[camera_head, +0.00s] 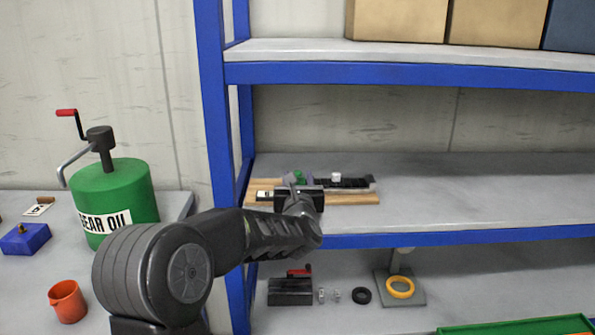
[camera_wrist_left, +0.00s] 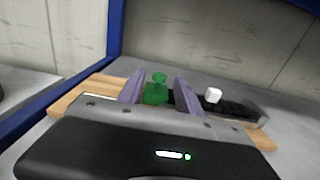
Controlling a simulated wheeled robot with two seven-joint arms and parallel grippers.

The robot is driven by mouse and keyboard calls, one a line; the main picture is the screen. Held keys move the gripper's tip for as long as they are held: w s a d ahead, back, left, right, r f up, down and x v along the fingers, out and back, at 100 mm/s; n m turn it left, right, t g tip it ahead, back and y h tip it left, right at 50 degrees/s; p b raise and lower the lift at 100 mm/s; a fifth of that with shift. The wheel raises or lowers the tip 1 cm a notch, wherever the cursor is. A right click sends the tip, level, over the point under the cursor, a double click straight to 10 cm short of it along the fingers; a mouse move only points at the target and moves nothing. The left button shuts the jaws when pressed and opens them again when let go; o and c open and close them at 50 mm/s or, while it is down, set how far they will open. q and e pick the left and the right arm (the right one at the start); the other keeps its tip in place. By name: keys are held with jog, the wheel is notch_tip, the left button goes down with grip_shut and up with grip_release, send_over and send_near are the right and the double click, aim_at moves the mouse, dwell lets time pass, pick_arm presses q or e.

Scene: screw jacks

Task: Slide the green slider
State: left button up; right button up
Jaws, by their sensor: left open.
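The green slider (camera_head: 299,177) sits on a dark rail mounted on a wooden board (camera_head: 365,199) on the middle shelf. In the left wrist view the green slider (camera_wrist_left: 156,90) has a round knob on top. My left gripper (camera_head: 302,182) is open, and its two purple fingers (camera_wrist_left: 160,92) stand on either side of the slider, with gaps visible. The gripper body hides the front of the board. My right gripper is not in view.
A blue shelf upright (camera_head: 212,120) stands just left of the board. The shelf above holds cardboard boxes (camera_head: 400,20). The middle shelf is clear to the right. A green gear oil can (camera_head: 125,190) stands on the left table.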

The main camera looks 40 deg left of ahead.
aim_at(297, 175)
pick_arm(q)
jog(key=shift+p+x, duration=0.35)
jog(key=shift+x, duration=1.5)
grip_shut()
